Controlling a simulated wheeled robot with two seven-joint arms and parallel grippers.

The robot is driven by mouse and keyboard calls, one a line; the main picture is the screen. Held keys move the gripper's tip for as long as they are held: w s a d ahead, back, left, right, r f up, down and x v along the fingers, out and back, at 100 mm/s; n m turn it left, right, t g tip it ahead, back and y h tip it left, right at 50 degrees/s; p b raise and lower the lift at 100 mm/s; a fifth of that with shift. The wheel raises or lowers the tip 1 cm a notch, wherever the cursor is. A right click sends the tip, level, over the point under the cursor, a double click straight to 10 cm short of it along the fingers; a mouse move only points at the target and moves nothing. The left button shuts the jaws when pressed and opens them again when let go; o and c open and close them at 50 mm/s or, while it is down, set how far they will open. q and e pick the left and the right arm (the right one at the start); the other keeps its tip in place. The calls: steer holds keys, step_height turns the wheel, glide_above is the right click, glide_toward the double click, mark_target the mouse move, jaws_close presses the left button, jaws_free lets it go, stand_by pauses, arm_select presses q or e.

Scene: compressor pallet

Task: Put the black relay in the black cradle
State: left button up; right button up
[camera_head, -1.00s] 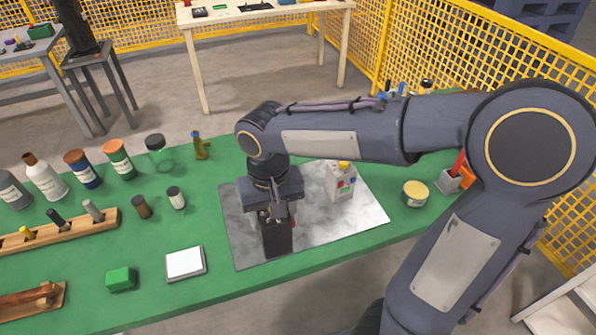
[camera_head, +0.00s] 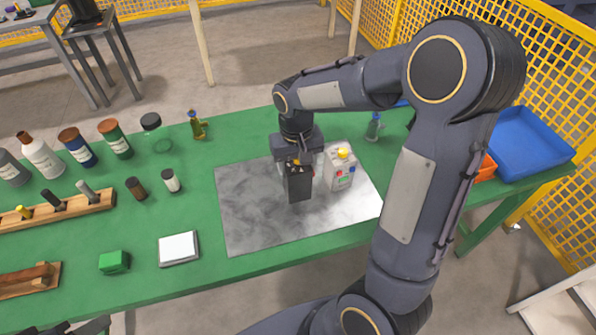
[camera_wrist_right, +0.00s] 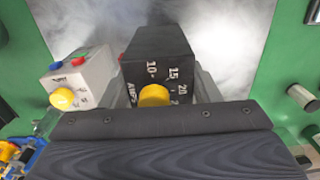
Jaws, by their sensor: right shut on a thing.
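My right gripper (camera_head: 298,162) is shut on the black relay (camera_head: 299,186), a dark upright block, above the middle of the grey metal plate. I cannot tell whether the relay touches the plate. In the right wrist view the relay (camera_wrist_right: 158,50) shows white numbers and a yellow knob, with the gripper's jaws beside it. A light grey box with a yellow top (camera_head: 341,170) stands just right of the relay; it also shows in the wrist view (camera_wrist_right: 80,78). I cannot make out the black cradle. My left gripper is not clearly in view.
The grey plate (camera_head: 260,230) lies on the green table (camera_head: 130,225). A white pad (camera_head: 178,248), a green block (camera_head: 114,262), wooden racks and several bottles stand left. A blue tray (camera_head: 530,150) and an orange bin (camera_head: 486,168) are right. The plate's front is clear.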

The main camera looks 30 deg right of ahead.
steer(key=shift+w+d+f, duration=0.15)
steer(key=shift+d+f, duration=0.05)
steer(key=shift+f, duration=0.05)
steer(key=f, duration=0.3)
steer(key=shift+w+d+f, duration=0.1)
steer(key=shift+w+d, duration=0.15)
steer(key=shift+f, duration=0.4)
steer(key=shift+f, duration=0.1)
steer(key=o, duration=1.1)
steer(key=shift+f, duration=0.1)
steer(key=o, duration=0.5)
steer(key=shift+c, duration=0.2)
